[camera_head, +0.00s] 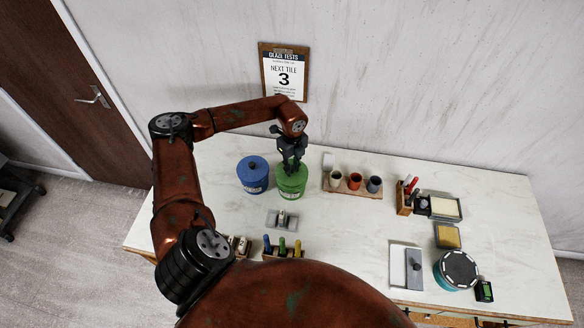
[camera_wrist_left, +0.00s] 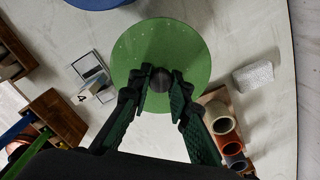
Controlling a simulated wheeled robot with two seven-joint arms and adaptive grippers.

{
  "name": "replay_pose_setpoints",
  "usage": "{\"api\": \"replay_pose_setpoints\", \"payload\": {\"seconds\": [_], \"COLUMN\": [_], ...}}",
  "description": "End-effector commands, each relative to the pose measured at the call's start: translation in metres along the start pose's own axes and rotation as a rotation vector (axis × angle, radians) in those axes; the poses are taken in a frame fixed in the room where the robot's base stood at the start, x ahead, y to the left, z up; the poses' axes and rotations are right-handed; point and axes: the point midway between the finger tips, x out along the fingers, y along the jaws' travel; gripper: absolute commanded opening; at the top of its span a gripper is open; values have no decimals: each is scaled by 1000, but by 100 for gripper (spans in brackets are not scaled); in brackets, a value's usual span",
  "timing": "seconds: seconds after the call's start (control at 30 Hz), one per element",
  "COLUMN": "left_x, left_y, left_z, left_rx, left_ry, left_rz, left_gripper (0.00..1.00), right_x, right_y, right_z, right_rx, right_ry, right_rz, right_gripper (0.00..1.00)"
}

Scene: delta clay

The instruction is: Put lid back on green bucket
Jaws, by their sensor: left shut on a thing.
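The green bucket (camera_head: 292,188) stands on the white table, to the right of a blue bucket. My left gripper (camera_head: 290,163) is directly above it, pointing down. In the left wrist view the round green lid (camera_wrist_left: 165,48) fills the middle, with its dark knob (camera_wrist_left: 160,79) between the fingertips. My left gripper (camera_wrist_left: 161,92) is shut on that knob. The lid is over the bucket's top and hides its opening; I cannot tell whether it sits fully down on the rim. My right gripper is not in view.
The blue bucket (camera_head: 252,176) with its lid on stands close on the left. A wooden rack with several cups (camera_head: 355,182) is close on the right. A small grey tray (camera_head: 282,219) lies in front. A turntable (camera_head: 457,268) stands at the front right.

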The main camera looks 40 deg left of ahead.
Motion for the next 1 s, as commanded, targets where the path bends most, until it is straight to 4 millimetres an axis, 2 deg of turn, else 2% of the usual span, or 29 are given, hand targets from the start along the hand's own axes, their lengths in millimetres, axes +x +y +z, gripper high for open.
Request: {"api": "replay_pose_setpoints", "payload": {"seconds": [1.0], "left_x": [1], "left_y": [0], "left_z": [0], "left_rx": [0], "left_ry": [0], "left_rz": [0], "left_gripper": [0], "right_x": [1], "right_y": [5], "right_z": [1], "right_rx": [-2], "right_ry": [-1], "right_rz": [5], "right_gripper": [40]}}
